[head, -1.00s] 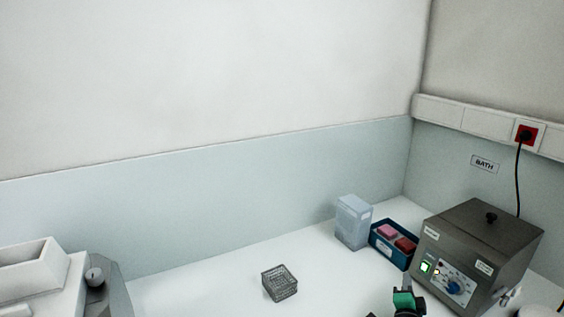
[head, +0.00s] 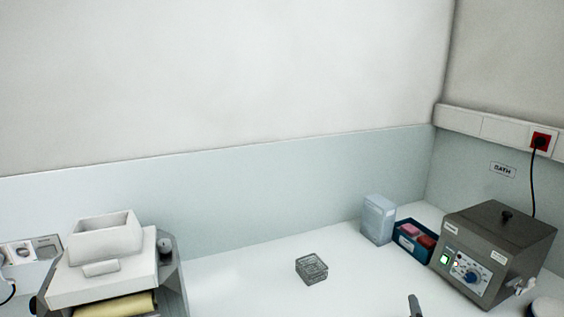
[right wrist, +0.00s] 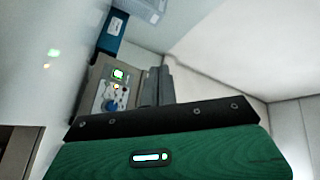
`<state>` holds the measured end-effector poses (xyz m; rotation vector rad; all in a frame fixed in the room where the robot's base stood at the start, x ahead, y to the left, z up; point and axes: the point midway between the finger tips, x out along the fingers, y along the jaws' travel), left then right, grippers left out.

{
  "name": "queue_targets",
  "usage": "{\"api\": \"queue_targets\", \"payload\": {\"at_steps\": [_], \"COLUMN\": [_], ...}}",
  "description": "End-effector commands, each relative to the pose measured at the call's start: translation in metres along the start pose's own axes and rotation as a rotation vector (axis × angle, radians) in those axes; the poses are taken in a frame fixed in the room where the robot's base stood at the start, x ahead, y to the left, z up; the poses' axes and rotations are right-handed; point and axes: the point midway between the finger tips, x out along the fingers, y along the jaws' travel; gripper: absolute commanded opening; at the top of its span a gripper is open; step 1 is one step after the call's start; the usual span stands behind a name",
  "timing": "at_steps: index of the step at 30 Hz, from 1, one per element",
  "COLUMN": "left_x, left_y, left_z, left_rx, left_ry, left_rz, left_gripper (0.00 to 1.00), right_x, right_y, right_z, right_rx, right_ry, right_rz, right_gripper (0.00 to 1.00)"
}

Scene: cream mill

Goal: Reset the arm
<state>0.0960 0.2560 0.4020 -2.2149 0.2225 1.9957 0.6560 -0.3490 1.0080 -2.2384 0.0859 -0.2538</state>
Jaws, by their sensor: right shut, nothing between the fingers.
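Only the tip of my right gripper (head: 414,306) shows in the head view, at the bottom edge right of the middle. In the right wrist view its two grey fingers (right wrist: 157,86) lie close together, shut, with nothing held between them. The green and black gripper body (right wrist: 165,155) fills the lower part of that view. The fingers overlap the right side of the bath unit in the picture; they seem apart from it. My left gripper is not in view.
A wire basket (head: 311,269) sits alone on the white bench. At the right stand a pale box (head: 378,220), a blue tray (head: 401,235) with pink and red items, and the grey bath unit (head: 497,222). A white machine (head: 104,238) stands left. Bench between is clear.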

Motion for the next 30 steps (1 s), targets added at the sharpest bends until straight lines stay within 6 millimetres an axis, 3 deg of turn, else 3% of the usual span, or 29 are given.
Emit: {"api": "queue_targets", "payload": {"at_steps": [4, 8, 11, 16, 21, 30], "left_x": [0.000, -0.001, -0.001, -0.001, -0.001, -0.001], "left_y": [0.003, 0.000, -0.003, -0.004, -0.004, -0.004], "left_z": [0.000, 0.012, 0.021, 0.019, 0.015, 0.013], "left_rx": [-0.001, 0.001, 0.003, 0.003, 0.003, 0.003], "left_ry": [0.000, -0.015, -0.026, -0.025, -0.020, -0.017], "left_rz": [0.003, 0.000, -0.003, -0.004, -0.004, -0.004], "left_gripper": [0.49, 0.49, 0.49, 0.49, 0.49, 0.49], "right_x": [-0.024, -0.056, -0.098, -0.190, -0.271, -0.353], "right_y": [-0.021, -0.038, -0.047, -0.044, -0.027, -0.009], "right_z": [0.023, 0.052, 0.083, 0.123, 0.127, 0.100], "right_rx": [-0.102, -0.217, -0.336, -0.554, -0.724, -0.878], "right_ry": [-0.137, -0.311, -0.501, -0.862, -1.134, -1.356], "right_rz": [-0.075, -0.138, -0.172, -0.140, -0.011, 0.217], "right_gripper": [0.00, 0.00, 0.00, 0.00, 0.00, 0.00]}}
